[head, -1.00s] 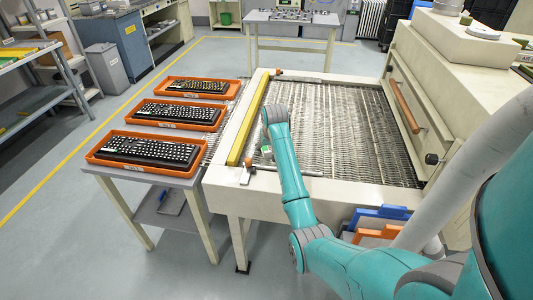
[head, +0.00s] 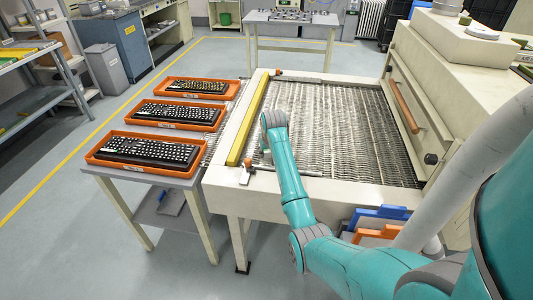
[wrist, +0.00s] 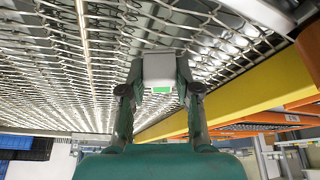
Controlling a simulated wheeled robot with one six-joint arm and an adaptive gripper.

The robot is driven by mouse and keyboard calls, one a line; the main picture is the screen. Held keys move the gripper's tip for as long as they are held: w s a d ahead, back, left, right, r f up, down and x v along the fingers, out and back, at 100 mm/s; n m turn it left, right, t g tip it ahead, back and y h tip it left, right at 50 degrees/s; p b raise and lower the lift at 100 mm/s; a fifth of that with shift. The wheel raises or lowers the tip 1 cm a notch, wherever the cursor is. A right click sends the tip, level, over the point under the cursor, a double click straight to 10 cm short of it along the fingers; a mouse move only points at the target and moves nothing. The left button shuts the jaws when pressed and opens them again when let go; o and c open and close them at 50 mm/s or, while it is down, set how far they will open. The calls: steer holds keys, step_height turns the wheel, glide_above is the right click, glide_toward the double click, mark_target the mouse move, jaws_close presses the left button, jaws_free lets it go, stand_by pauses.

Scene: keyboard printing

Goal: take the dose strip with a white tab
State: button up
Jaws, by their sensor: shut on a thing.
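In the wrist view my gripper (wrist: 159,82) is shut, with its two fingers on either side of a small white piece. This piece, which looks like the white tab of the dose strip (wrist: 158,68), has a small green patch on its near edge. Its far side and the rest of the strip cannot be made out. The wire mesh belt (wrist: 60,60) fills the view behind it; I cannot tell whether the piece touches the belt. In the head view my arm hides the gripper and the held piece, over the left part of the mesh belt (head: 350,125).
A yellow bar (head: 248,120) runs along the belt's left edge. Several orange trays with keyboards, one being the near tray (head: 92,156), stand on a side table to the left. A cream machine housing (head: 440,90) bounds the belt on the right.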

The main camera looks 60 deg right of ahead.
step_height(320, 180, up, 10)
stand_by(0.5)
steer(key=shift+o, duration=1.4)
jaws_close()
